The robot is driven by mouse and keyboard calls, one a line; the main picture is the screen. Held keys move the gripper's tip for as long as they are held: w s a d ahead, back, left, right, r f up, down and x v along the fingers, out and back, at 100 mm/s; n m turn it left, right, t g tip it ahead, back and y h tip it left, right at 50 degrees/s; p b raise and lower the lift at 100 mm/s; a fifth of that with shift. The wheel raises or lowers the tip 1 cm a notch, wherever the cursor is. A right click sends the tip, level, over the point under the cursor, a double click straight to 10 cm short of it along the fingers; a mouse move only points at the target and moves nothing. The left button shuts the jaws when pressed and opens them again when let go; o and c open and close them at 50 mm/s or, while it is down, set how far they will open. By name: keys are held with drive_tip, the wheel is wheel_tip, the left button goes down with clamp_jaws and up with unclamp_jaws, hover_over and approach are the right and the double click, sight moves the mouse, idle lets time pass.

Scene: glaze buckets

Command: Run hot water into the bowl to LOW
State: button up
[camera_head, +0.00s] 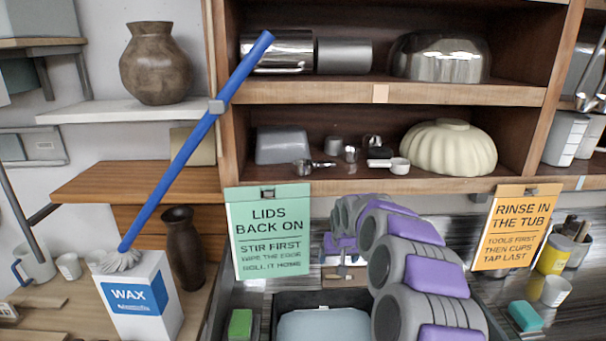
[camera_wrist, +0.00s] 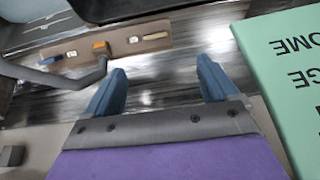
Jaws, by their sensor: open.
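My gripper (camera_wrist: 160,72) is open and empty, its two blue fingers spread in the wrist view. In the head view its far end is small and partly hidden by my arm. Just past the fingers in the wrist view, a brown tap plate (camera_wrist: 147,40) carries an orange marker (camera_wrist: 101,47) and white markers. A bent grey spout or lever (camera_wrist: 85,80) lies left of the fingers, apart from them. In the head view, a pale blue-grey rounded thing (camera_head: 324,326) sits low in the dark tub (camera_head: 292,299); I cannot tell whether it is the bowl. Any water is not visible.
A green sign (camera_head: 268,232) hangs left of my arm and shows close on the right in the wrist view (camera_wrist: 290,70). An orange sign (camera_head: 515,227) hangs right. Shelves with metalware stand behind.

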drive_tip(key=s+a+r+n+g, duration=0.1)
drive_tip(key=s+r+g, duration=0.15)
drive_tip(key=s, duration=1.55)
drive_tip(key=s+r+g, duration=0.2)
drive_tip(key=s+r, duration=0.2)
drive_tip(key=s, duration=1.3)
drive_tip(key=s+d+f+g, duration=0.1)
drive_tip(key=s, duration=0.8)
drive_tip(key=s+d+f+m+g, duration=0.1)
drive_tip(key=s, duration=0.9)
drive_tip(key=shift+f, duration=0.15)
